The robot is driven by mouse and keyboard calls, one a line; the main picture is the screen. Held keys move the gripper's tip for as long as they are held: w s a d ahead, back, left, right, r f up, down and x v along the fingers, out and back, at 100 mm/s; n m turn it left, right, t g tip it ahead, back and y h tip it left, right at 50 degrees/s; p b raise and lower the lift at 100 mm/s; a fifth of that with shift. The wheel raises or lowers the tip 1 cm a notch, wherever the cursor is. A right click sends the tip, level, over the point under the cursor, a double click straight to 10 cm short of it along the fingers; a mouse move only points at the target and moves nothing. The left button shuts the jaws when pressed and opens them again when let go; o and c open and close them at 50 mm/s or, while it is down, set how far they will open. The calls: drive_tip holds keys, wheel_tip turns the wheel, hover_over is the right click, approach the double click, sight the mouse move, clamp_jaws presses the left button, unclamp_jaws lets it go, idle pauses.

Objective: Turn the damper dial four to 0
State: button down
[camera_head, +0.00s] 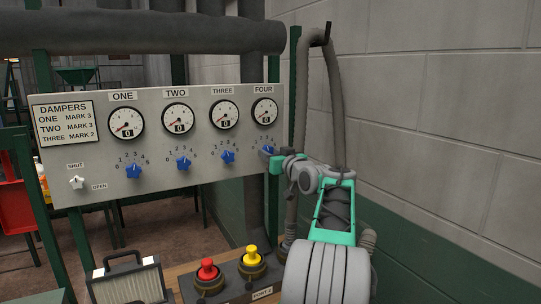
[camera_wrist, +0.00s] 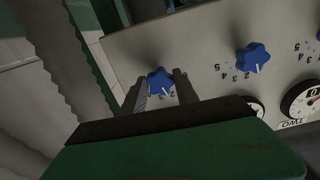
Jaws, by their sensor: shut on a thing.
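Damper dial four (camera_head: 266,150) is a small blue star-shaped knob at the right end of the grey panel (camera_head: 215,165), under the FOUR gauge (camera_head: 264,111). My gripper (camera_head: 274,156) reaches it from the right and partly hides it. In the wrist view, the fingers of my gripper (camera_wrist: 159,80) stand on both sides of the blue dial four (camera_wrist: 160,82) and are shut on it. A 2 shows on the panel near this dial; I cannot clearly read its pointer. The small window of the FOUR gauge seems to show 0.
Dials one (camera_head: 133,170), two (camera_head: 183,162) and three (camera_head: 228,156) sit left along the panel. A white SHUT/OPEN knob (camera_head: 77,182) is at lower left. Red (camera_head: 208,269) and yellow (camera_head: 252,255) buttons stand below. A grey hose (camera_head: 335,100) hangs at right by the wall.

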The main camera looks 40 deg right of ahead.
drive_tip(key=shift+f+b, duration=0.15)
drive_tip(key=shift+b, duration=0.15)
drive_tip(key=shift+d+n+b, duration=0.15)
drive_tip(key=shift+n+b, duration=4.65)
drive_tip(key=shift+n, duration=1.2)
drive_tip(key=shift+r, duration=0.2)
drive_tip(key=c, duration=0.9)
unclamp_jaws()
drive_tip(key=shift+s, duration=0.1)
drive_tip(key=b+v, duration=0.2)
drive_tip(key=v, duration=0.5)
drive_tip(key=shift+s, duration=0.3)
